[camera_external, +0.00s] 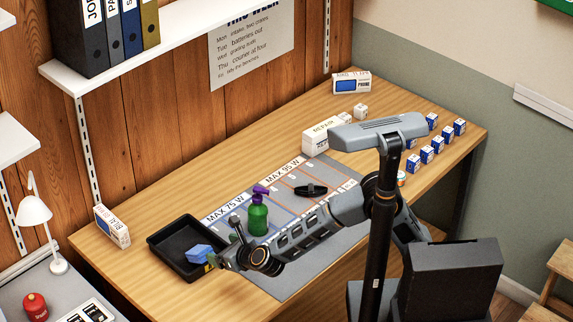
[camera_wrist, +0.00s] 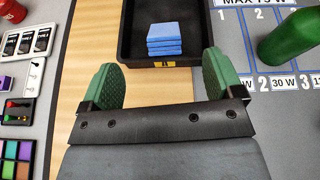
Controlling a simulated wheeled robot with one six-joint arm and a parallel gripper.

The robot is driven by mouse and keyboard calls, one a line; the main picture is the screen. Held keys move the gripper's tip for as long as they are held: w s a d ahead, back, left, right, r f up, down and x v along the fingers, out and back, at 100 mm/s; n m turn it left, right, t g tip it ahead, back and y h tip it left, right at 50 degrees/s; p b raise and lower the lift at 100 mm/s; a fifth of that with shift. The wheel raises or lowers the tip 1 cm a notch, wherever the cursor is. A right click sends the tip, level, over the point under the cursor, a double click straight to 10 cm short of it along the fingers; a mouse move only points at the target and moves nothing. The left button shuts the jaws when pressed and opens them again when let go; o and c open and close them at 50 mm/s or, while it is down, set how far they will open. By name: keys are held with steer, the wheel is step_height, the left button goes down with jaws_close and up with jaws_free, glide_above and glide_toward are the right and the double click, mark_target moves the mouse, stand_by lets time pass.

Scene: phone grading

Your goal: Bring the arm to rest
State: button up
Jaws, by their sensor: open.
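My gripper (camera_wrist: 157,85) shows in the wrist view with its two green pads wide apart and nothing between them. It hangs over the front edge of a black tray (camera_wrist: 200,58), which holds a stack of blue cloths or pads (camera_wrist: 164,38). In the external view my arm reaches left over the table, and the gripper (camera_external: 218,262) is beside the tray (camera_external: 165,262), near the blue stack (camera_external: 198,253). The fingertips are small and partly hidden there.
A green spray bottle (camera_external: 258,215) stands on the grey marked mat (camera_external: 285,285), close to my arm. A dark object (camera_external: 311,190) lies on the mat. Several small blue-and-white boxes (camera_external: 426,154) stand at the right. A side table with a white lamp (camera_external: 36,212) is at left.

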steer(key=s+f+n+g+y, duration=0.1)
steer(key=s+f+n+g, duration=0.4)
steer(key=n, duration=0.8)
steer(key=w+d+r+n+g+h+p, duration=0.1)
steer(key=w+d+r+n+h+p, duration=0.1)
steer(key=w+d+n, duration=0.55)
steer(key=w+d+r+n+g+h+p, duration=0.1)
steer(key=w+d+r+n+h, duration=0.3)
steer(key=d, duration=0.7)
steer(key=w+d+r+n+g+h+p, duration=0.1)
steer(key=w+d+n+g+p, duration=0.1)
steer(key=w+d+n, duration=0.45)
steer(key=w+d+r+m+t+h+p, duration=0.1)
steer(key=d+r, duration=0.1)
steer(key=d, duration=0.7)
steer(key=d+r+m+t+h+p, duration=0.1)
steer(key=d+r+m, duration=0.1)
steer(key=d, duration=0.8)
steer(key=w+d+r+m+t+h+p, duration=0.1)
steer(key=d+r, duration=0.3)
steer(key=d, duration=0.6)
steer(key=shift+w+d+r+m+h, duration=0.2)
steer(key=shift+w+m+h, duration=0.1)
steer(key=shift+m, duration=0.3)
